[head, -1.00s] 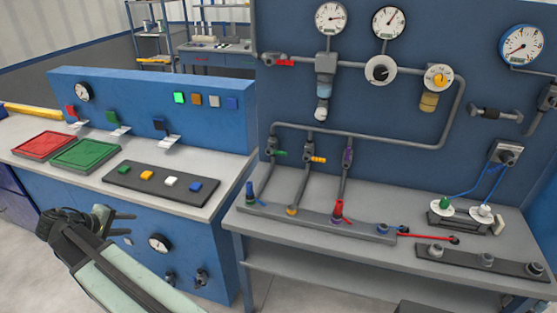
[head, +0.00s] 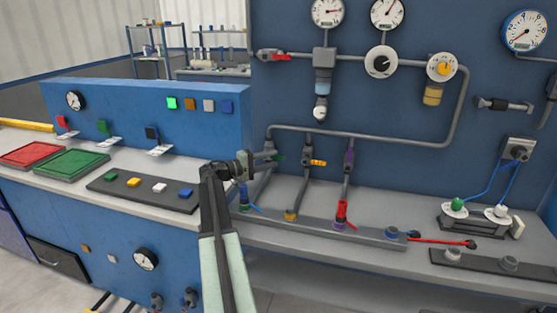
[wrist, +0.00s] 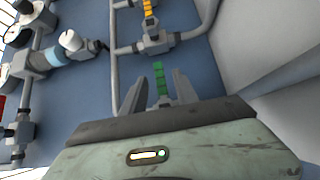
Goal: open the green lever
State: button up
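The green lever (head: 280,157) is on the leftmost of three valves on the vertical pipes. In the head view my gripper (head: 268,156) is right at it and hides most of its valve. In the wrist view the green lever (wrist: 159,80) stands between the two fingers of my gripper (wrist: 158,92). The fingers are apart, with a gap on each side of the lever. I cannot tell whether either finger touches it.
A grey pipe (head: 380,138) runs just above. The bench (head: 330,255) is below. A blue console (head: 150,120) stands left.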

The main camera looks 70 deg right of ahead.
aim_at(276, 158)
jog(key=x, duration=0.3)
jog(key=shift+s+d, duration=0.2)
jog(key=shift+d, duration=0.05)
grip_shut()
dwell(1.2)
